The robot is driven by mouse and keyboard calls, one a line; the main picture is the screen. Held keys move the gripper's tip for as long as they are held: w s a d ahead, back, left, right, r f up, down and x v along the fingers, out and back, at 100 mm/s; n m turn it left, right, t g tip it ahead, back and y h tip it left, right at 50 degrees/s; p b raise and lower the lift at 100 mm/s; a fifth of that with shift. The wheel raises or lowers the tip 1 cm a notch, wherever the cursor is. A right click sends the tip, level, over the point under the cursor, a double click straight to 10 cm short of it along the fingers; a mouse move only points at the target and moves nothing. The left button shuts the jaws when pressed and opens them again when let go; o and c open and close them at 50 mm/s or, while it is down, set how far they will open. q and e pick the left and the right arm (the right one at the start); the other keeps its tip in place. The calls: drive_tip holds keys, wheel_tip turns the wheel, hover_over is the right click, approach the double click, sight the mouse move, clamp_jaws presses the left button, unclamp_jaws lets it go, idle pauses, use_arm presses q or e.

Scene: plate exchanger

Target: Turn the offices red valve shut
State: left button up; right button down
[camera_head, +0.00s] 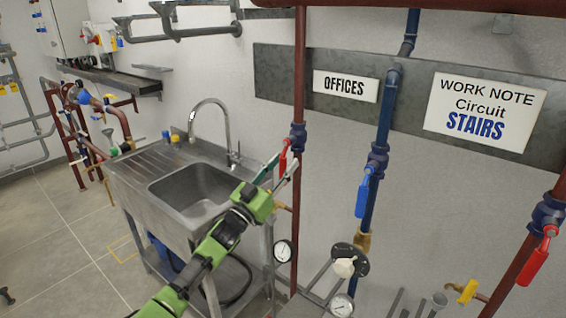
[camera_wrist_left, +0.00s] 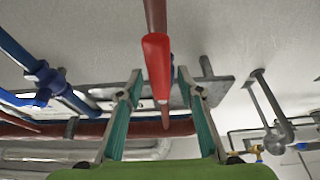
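The offices red valve has a dark blue body (camera_head: 298,137) on the dark red pipe, left of the OFFICES sign (camera_head: 346,86). Its red handle (camera_head: 284,157) hangs down from the body, slightly tilted. In the left wrist view the handle (camera_wrist_left: 156,62) lies between my two fingers, with space on both sides. My left gripper (camera_head: 281,168) is open around the handle and shows also in the wrist view (camera_wrist_left: 158,76). I see no clear contact. My right gripper is not in view.
A blue-handled valve (camera_head: 363,196) is on the blue pipe to the right. Another red-handled valve (camera_head: 534,262) is at far right, under the STAIRS note (camera_head: 485,110). A steel sink (camera_head: 195,190) stands left of the pipe. Gauges (camera_head: 283,250) sit below.

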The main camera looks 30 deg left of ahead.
use_arm(q)
drive_tip(key=shift+w, duration=0.15)
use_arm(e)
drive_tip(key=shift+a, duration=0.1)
use_arm(q)
clamp_jaws()
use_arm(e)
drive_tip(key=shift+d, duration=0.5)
